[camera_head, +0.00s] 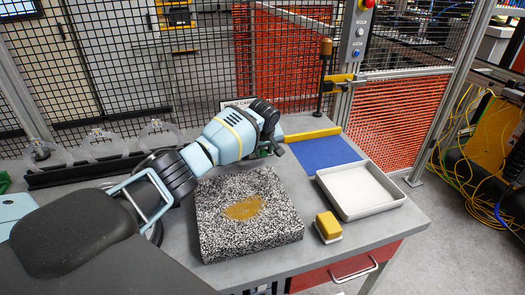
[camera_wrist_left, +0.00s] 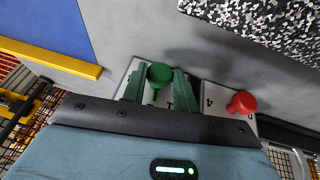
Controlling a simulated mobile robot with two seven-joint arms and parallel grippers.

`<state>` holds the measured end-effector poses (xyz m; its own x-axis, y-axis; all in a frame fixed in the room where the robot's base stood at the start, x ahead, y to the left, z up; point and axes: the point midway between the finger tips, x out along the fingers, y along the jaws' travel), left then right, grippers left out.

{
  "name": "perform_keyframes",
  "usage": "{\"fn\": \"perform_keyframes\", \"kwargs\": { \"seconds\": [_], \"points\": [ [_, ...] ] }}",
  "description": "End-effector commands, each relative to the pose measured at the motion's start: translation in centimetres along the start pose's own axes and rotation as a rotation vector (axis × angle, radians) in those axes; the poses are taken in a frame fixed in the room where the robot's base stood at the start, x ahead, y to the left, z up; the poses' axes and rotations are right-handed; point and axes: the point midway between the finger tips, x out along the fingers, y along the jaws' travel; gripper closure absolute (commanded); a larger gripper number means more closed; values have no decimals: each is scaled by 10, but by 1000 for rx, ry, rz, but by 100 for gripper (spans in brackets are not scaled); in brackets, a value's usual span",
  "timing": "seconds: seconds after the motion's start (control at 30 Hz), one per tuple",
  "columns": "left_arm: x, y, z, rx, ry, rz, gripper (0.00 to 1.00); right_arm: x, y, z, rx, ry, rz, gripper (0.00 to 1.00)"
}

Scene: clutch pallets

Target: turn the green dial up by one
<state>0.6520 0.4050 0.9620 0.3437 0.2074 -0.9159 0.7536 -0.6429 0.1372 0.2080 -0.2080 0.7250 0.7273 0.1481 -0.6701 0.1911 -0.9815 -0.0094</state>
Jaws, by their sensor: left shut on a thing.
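The green dial (camera_wrist_left: 160,74) sits on a white plate with dark markings in the left wrist view. My left gripper (camera_wrist_left: 158,88) has its green fingers on either side of the dial and is shut on it. A red dial (camera_wrist_left: 243,103) stands on a white plate just to the right, with a "4" readable beside it. The green dial's full scale and pointer are hidden by the fingers and wrist. In the head view my left gripper (camera_head: 270,149) reaches to the table behind the speckled block, and its wrist hides the dials. My right gripper is not in view.
A speckled block (camera_head: 240,240) with a yellow patch lies in front of the gripper. To the right are a blue mat (camera_head: 325,153), a yellow bar (camera_head: 312,135), a white tray (camera_head: 370,207) and a yellow block (camera_head: 328,225). A mesh fence stands behind the table.

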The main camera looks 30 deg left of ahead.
Motion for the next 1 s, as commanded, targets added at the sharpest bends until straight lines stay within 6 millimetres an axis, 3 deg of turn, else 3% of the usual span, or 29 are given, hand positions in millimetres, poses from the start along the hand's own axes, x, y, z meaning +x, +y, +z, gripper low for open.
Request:
{"fn": "perform_keyframes", "kwargs": {
  "seconds": [0.3, 0.8, 0.83, 1.0],
  "points": [
    [2, 2, 1, 46, -1, -111, 94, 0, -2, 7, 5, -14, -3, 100],
    [2, 2, 0, 54, 0, -130, 94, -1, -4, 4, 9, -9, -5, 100],
    [2, 2, 0, 54, 0, -130, 70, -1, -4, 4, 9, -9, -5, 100],
    [1, 2, 0, 53, 1, -129, 51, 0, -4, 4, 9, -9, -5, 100]
  ]
}}
